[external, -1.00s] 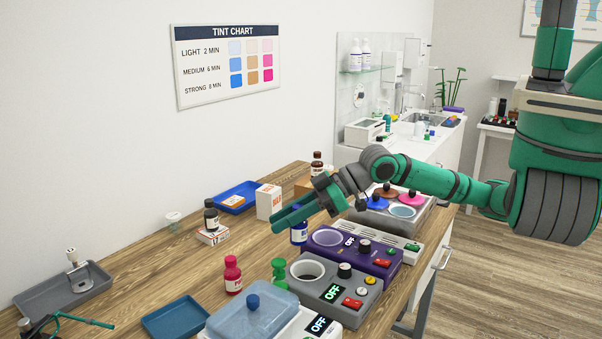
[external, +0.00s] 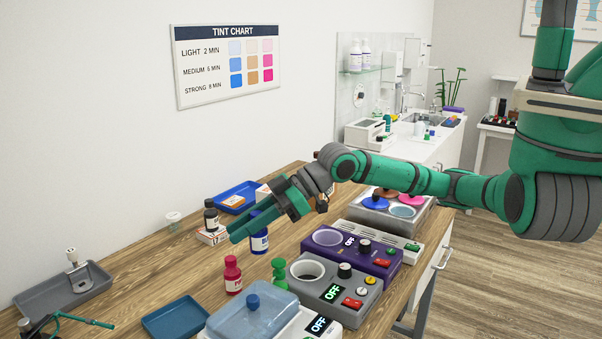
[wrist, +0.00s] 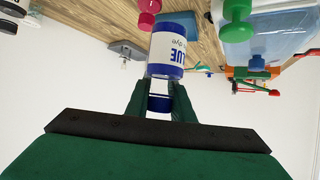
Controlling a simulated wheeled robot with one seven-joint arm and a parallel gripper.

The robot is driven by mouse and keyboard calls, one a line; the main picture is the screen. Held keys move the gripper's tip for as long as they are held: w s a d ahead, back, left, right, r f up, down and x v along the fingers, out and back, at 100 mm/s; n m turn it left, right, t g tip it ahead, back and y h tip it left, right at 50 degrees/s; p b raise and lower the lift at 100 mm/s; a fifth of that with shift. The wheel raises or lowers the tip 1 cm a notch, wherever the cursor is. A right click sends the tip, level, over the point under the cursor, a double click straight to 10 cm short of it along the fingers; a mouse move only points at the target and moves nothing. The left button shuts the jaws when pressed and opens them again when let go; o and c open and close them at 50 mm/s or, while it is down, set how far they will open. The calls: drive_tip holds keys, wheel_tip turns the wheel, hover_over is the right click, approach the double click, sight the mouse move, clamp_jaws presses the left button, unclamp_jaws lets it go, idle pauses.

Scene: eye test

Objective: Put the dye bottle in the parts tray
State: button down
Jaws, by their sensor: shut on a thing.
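The blue dye bottle (external: 259,241), with a white-and-blue label, is between the fingers of my gripper (external: 243,230) over the middle of the bench. In the wrist view, my gripper (wrist: 160,98) is shut on this bottle (wrist: 170,48), and "LUE" and "dye" show on its label. I cannot tell how far its base is above the wood. Three trays are in the external view: a grey tray (external: 88,286) at far left holding a metal-and-white fitting, an empty teal-blue tray (external: 174,318) at front, and a bright blue tray (external: 222,199) at the back holding a small box.
A pink-red bottle (external: 233,277) stands left of the grey OFF warmer (external: 335,297), near a green object (external: 280,275). A dark bottle (external: 211,217) stands on a small box behind my gripper. A purple warmer (external: 372,258) is at right. Bare wood lies between the grey and teal-blue trays.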

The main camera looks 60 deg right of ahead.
drive_tip(key=w+a+n+g+y, duration=0.1)
drive_tip(key=w+a, duration=0.1)
drive_tip(key=a, duration=0.7)
drive_tip(key=w+a+n+g, duration=0.1)
drive_tip(key=w+a, duration=0.2)
drive_tip(key=a, duration=0.7)
drive_tip(key=shift+n, duration=0.3)
wheel_tip(320, 180, down, 10)
drive_tip(key=shift+a+r, duration=0.1)
drive_tip(key=shift+a, duration=0.05)
drive_tip(key=shift+f, duration=0.35)
drive_tip(key=c, duration=1.5)
unclamp_jaws()
drive_tip(key=shift+c, duration=0.2)
drive_tip(key=shift+s+r, duration=0.1)
drive_tip(key=shift+r, duration=0.35)
drive_tip(key=v, duration=1.2)
drive_tip(key=shift+f, duration=0.2)
drive_tip(key=shift+w+d, duration=0.25)
